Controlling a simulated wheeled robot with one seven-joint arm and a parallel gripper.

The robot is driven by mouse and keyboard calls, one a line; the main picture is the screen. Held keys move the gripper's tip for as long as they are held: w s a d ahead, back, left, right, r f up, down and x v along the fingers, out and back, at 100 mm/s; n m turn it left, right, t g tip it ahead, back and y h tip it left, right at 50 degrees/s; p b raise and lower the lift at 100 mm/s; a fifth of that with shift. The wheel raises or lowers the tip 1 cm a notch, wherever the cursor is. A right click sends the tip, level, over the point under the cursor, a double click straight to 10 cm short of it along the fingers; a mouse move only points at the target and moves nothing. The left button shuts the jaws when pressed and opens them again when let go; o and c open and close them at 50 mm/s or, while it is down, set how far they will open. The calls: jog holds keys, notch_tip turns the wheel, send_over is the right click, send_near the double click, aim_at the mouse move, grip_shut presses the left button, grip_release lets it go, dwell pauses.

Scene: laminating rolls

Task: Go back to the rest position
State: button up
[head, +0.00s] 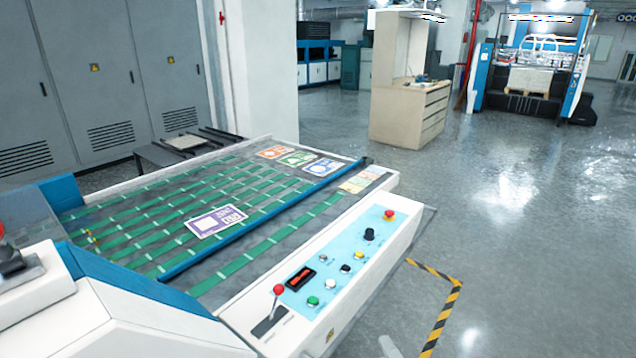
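My gripper is not clearly in the head view, so I cannot see whether it holds anything. A small pale piece of something shows at the bottom edge, right of the machine, too little to tell what it is. The laminating machine (370,290) fills the left and middle of the view. A purple and white printed sheet (216,221) lies on its green belts (160,205). Orange, green and blue printed cards (321,167) lie in a row at the bed's far end. A blue bar (265,220) runs along the bed.
The control panel (340,262) has a red-knobbed lever (278,290) and several buttons. Grey cabinets (95,70) stand behind at left. A wooden workbench (410,112) and a blue and white machine (530,75) stand farther back. Grey floor (530,230) is open at right, beyond yellow-black tape (445,305).

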jog(key=s+d+r+n+h, duration=0.2)
jog(key=s+n, duration=0.5)
jog(key=s, duration=1.2)
jog(key=s+d+r+n+g+h, duration=0.1)
jog(key=s+n, duration=0.6)
jog(key=s, duration=1.2)
jog(key=d+r+h, duration=0.1)
jog(key=d+r, duration=0.1)
jog(key=d, duration=0.1)
jog(key=shift+d+r+n, duration=0.15)
jog(key=shift+r+n, duration=0.25)
